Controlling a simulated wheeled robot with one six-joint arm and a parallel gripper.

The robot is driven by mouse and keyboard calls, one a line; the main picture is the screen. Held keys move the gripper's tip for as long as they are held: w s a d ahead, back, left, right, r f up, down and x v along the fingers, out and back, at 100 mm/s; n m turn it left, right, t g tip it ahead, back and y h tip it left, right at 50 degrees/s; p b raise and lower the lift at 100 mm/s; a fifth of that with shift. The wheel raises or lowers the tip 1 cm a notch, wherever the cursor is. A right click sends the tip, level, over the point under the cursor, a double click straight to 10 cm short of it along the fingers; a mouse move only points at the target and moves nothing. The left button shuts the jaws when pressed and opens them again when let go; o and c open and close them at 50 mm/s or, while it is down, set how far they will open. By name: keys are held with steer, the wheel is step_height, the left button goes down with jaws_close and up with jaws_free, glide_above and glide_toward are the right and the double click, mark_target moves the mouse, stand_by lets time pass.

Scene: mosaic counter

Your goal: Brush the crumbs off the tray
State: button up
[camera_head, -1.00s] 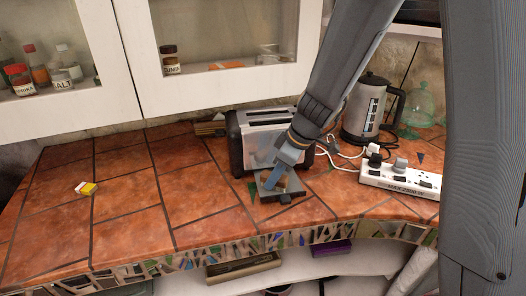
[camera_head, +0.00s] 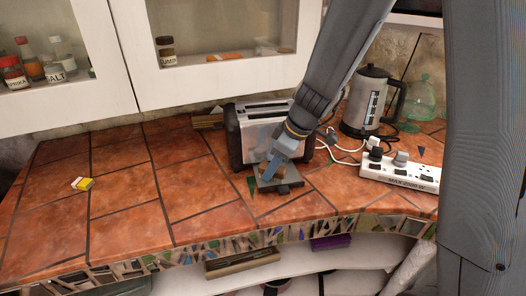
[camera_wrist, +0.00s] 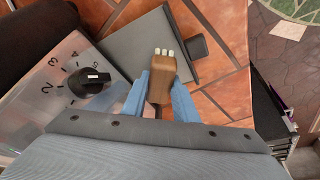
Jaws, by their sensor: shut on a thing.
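The grey tray (camera_head: 292,187) sticks out from the front of the silver and black toaster (camera_head: 252,140) over the tiles. In the wrist view the tray (camera_wrist: 120,45) is a flat dark plate with a black handle (camera_wrist: 197,47) on its outer edge. My gripper (camera_head: 272,172) is low over the tray. In the wrist view its blue fingers (camera_wrist: 159,88) are shut on a brown wooden brush (camera_wrist: 161,72) with pale bristle tufts at its tip. The bristles lie over the tray; I cannot tell whether they touch it. No crumbs can be made out.
A white power strip (camera_head: 398,174) with plugs and cords lies right of the toaster, in front of a kettle (camera_head: 367,98). A small yellow and white item (camera_head: 82,183) lies far left. The tiles between it and the toaster are clear.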

steer(key=shift+d+r, duration=0.2)
step_height(320, 180, up, 3)
steer(key=shift+s+f+p, duration=0.1)
steer(key=shift+p, duration=0.7)
steer(key=shift+r+p, duration=1.4)
steer(key=shift+r, duration=1.1)
